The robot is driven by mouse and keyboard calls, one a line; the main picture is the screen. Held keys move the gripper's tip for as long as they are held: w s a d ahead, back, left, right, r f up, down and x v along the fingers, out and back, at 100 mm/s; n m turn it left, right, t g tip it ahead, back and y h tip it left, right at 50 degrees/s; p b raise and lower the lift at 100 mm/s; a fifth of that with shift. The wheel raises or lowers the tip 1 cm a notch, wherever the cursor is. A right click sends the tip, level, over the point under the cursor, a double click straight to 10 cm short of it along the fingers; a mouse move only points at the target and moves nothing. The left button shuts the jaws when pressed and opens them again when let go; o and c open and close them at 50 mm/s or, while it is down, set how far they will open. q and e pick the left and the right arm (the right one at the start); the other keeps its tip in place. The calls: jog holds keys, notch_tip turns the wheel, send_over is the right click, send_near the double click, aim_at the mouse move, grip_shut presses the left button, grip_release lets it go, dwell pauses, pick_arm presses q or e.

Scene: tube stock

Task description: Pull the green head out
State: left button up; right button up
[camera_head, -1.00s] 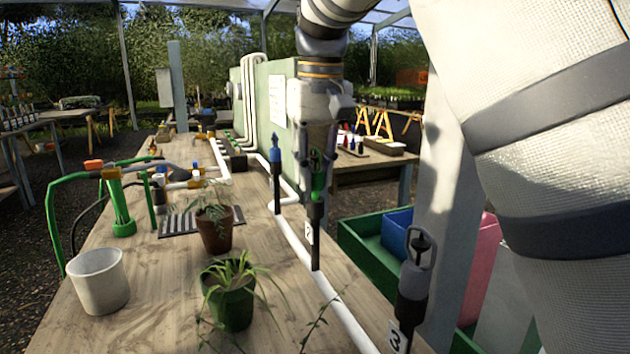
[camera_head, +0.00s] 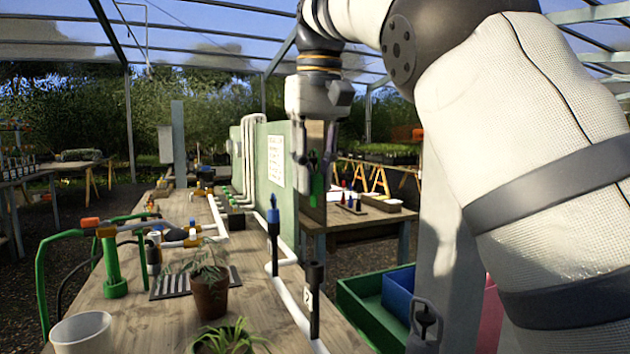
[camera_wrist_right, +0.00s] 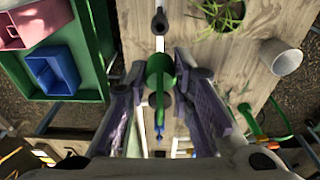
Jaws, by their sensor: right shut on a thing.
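My right gripper (camera_head: 315,172) is shut on the green head (camera_head: 315,190), which hangs upright between the fingers. In the right wrist view the green head (camera_wrist_right: 159,72) is between the two finger pads. Below it in the head view stands a black riser (camera_head: 315,290) with a number tag and an open top. A clear gap shows between the head and the riser. A blue head (camera_head: 273,222) sits on another black riser to the left. My left gripper is not in view.
A white pipe (camera_head: 290,305) runs along the wooden bench (camera_head: 150,320). A potted plant (camera_head: 209,297) and white cup (camera_head: 82,333) stand on the bench. A green panel (camera_head: 270,170) rises behind the risers. Green and blue crates (camera_head: 398,292) lie right of the bench.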

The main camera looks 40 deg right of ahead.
jog(key=shift+r, duration=1.9)
jog(key=shift+f, duration=0.1)
